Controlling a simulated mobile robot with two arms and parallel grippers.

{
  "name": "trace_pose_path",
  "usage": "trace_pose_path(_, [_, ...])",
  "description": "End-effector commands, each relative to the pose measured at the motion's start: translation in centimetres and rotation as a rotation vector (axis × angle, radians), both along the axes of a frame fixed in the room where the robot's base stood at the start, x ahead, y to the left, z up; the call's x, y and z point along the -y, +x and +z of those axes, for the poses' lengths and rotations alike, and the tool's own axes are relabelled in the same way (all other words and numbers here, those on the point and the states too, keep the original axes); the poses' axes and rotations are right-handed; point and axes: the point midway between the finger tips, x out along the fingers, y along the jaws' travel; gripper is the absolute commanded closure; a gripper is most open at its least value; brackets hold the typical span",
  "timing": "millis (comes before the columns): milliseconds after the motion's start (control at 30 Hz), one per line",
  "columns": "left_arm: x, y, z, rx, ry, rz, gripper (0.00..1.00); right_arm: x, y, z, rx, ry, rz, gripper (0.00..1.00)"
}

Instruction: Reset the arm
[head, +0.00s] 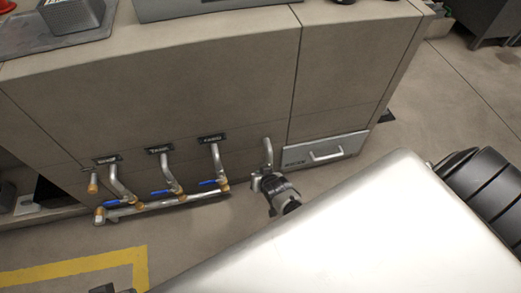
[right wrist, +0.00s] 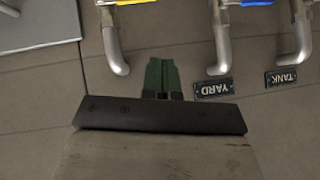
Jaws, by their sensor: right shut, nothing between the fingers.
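My right gripper (right wrist: 162,78) shows in the right wrist view as a pair of short green fingers below the picture's middle line of pipes. The fingers are together and hold nothing. A dark bar lies behind them across the view. Behind the fingers is the beige panel wall, with the YARD label (right wrist: 213,88) and TANK label (right wrist: 286,77) upside down to their right. I see no contact with the pipes. My left gripper is not in view.
In the head view, bent metal pipes (head: 218,162) with blue handles (head: 167,191) stand out from the panel (head: 190,85). Yellow floor marking (head: 70,271) lies at lower left.

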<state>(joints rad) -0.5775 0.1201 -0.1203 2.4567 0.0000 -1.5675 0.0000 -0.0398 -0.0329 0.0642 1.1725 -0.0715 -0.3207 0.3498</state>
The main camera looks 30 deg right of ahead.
Motion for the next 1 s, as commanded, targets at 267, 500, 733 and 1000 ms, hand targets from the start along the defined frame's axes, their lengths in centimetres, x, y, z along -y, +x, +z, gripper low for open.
trace_pose_path(267, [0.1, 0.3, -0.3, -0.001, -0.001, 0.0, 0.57, -0.3, -1.0, 1.0, 0.0, 0.0, 0.0, 1.0])
trace_pose_path(500, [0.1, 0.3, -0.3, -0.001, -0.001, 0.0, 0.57, -0.3, -1.0, 0.9, 0.0, 0.0, 0.0, 1.0])
trace_pose_path(733, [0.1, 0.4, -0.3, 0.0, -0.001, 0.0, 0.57, -0.3, -1.0, 0.9, 0.0, -0.001, 0.001, 1.0])
trace_pose_path(1000, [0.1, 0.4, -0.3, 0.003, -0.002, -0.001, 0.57, 0.2, -3.3, 3.9, -0.085, -0.062, 0.063, 1.0])
